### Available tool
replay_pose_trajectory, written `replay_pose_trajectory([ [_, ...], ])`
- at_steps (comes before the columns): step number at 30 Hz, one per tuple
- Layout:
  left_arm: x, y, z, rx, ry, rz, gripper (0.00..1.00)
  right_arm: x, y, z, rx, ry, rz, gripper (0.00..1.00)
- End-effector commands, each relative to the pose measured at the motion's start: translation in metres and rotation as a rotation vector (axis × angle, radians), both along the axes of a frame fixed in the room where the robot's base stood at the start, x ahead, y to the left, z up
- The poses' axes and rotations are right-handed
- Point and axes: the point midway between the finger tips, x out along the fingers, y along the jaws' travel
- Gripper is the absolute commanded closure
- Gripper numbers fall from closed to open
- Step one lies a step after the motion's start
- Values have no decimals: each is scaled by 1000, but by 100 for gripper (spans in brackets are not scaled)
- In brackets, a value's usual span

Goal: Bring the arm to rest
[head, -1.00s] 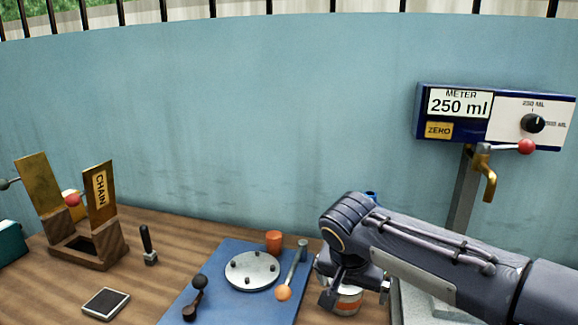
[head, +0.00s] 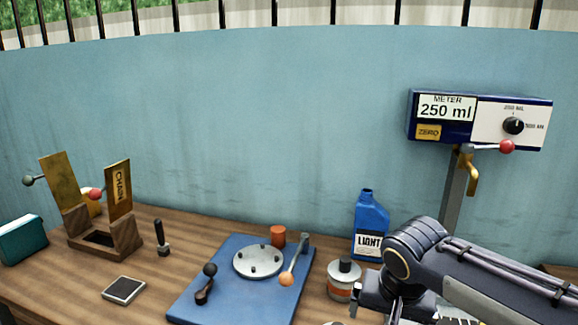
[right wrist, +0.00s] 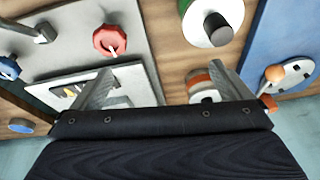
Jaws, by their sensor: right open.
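My right gripper (head: 378,308) is at the bottom right of the head view, just right of a small white jar (head: 344,281) with an orange band and dark cap. The right wrist view shows the gripper (right wrist: 162,85) with its two fingers wide apart and no object held between them. The banded jar (right wrist: 203,86) appears beyond the fingers there, near the right one. My right arm hides part of the bench at the right. My left gripper is in neither view.
A blue LIGHT bottle (head: 370,222) stands behind the jar, close to my right arm. The meter (head: 480,118) reads 250 ml above a brass tap (head: 473,178). A blue plate (head: 222,298) with levers and a wooden CHAIN stand (head: 125,240) occupy the bench (head: 75,292).

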Motion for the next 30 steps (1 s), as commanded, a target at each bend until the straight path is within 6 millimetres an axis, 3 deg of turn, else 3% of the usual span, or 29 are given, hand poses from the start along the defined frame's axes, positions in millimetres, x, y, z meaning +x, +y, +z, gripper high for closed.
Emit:
replay_pose_trajectory([
  [5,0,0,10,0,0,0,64,-42,-25,1,66,4,62,2],
  [9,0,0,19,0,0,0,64,-90,-42,-5,146,-19,127,2],
  [12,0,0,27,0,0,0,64,-128,-46,-13,211,-68,179,2],
  [16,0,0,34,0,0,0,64,-163,-41,-25,266,-146,229,2],
  [21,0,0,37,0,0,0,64,-182,-33,-36,293,-212,263,2],
  [30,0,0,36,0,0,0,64,-184,-32,-38,295,-222,271,2],
])
